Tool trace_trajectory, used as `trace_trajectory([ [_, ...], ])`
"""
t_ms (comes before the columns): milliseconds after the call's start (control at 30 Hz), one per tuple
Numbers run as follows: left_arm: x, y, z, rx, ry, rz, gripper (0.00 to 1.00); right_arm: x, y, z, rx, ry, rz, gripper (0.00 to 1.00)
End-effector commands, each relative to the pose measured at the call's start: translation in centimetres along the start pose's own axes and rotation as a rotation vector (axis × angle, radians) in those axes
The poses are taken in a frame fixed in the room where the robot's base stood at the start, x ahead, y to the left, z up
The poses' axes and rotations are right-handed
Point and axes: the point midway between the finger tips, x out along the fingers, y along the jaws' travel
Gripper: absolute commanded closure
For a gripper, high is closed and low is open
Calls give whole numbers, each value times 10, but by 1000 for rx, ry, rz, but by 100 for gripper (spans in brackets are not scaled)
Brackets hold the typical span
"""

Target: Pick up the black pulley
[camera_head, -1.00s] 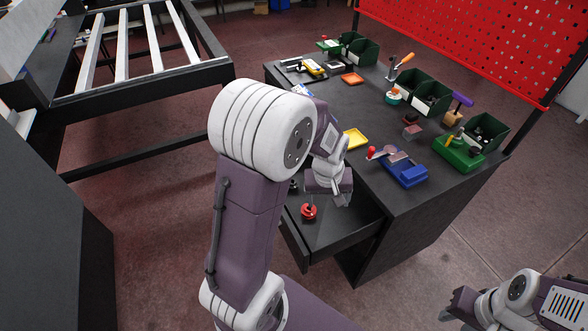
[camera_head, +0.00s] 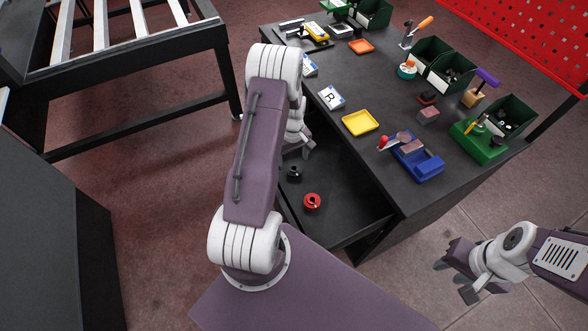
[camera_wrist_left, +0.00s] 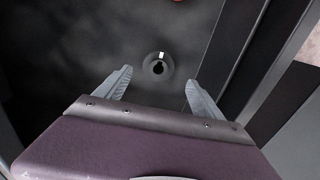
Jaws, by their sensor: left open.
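The black pulley (camera_head: 294,173) stands in the open drawer (camera_head: 345,213), near its left side. In the left wrist view the pulley (camera_wrist_left: 158,66) lies ahead, centred between my left fingers and apart from them. My left gripper (camera_head: 299,152) is just above and behind the pulley in the head view, partly hidden by my own arm. It is open and empty in the left wrist view (camera_wrist_left: 159,76). My right gripper (camera_head: 453,281) hangs open and empty over the floor at the lower right.
A red pulley (camera_head: 312,202) stands in the drawer near the black one; its edge shows in the left wrist view (camera_wrist_left: 178,1). The tabletop beside the drawer holds a yellow tray (camera_head: 360,123), a blue fixture (camera_head: 418,163) and green bins (camera_head: 452,73). The drawer's right part is clear.

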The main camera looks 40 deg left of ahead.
Motion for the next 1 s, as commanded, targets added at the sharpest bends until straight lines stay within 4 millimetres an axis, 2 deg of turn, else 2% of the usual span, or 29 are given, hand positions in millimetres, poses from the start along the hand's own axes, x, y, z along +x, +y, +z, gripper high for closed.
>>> trace_trajectory([
  [167, 8, 1, 0, 1, 0, 0, 22, -1, 0, 0, 0, 0, 0, 64],
  [400, 49, 5, -1, 0, 0, -1, 22, -5, 0, 0, 0, 0, 0, 64],
  [667, 55, 5, -1, 1, 2, 1, 22, -4, 0, 0, 0, 0, 0, 64],
  [767, 54, 5, -1, 1, 2, 1, 44, -4, 0, 0, 0, 0, 0, 64],
  [933, 54, 5, -1, 1, 2, 1, 91, -4, 0, 0, 0, 0, 0, 64],
  [1000, 54, 5, -1, 1, 2, 1, 94, -4, 0, 0, 0, 0, 0, 64],
])
